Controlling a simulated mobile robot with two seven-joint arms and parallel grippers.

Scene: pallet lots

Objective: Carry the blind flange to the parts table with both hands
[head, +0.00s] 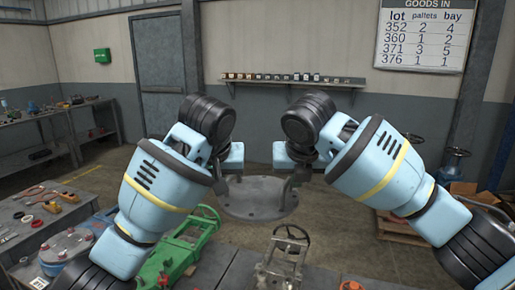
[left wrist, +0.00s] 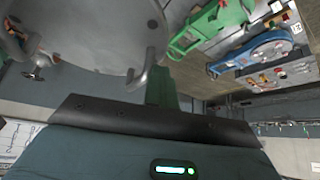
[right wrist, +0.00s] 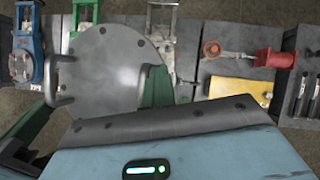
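The blind flange (head: 258,203) is a grey round plate with bolt holes and upright handles. It is held roughly level in the air beyond the near bench. My left gripper (head: 236,180) is shut on the handle at its left side, my right gripper (head: 289,182) on the handle at its right side. The flange also fills the upper left of the left wrist view (left wrist: 95,35) and shows in the right wrist view (right wrist: 112,70). The finger grip on the handles is partly hidden. I cannot tell which bench is the parts table.
A near bench bears a green valve (head: 185,250), a grey valve with handwheel (head: 283,255) and, at left, tools and a blue-and-red part (head: 66,246). A workbench (head: 40,155) stands along the left wall. A pallet (head: 400,230) with a carton is at right. Open floor lies beyond the flange.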

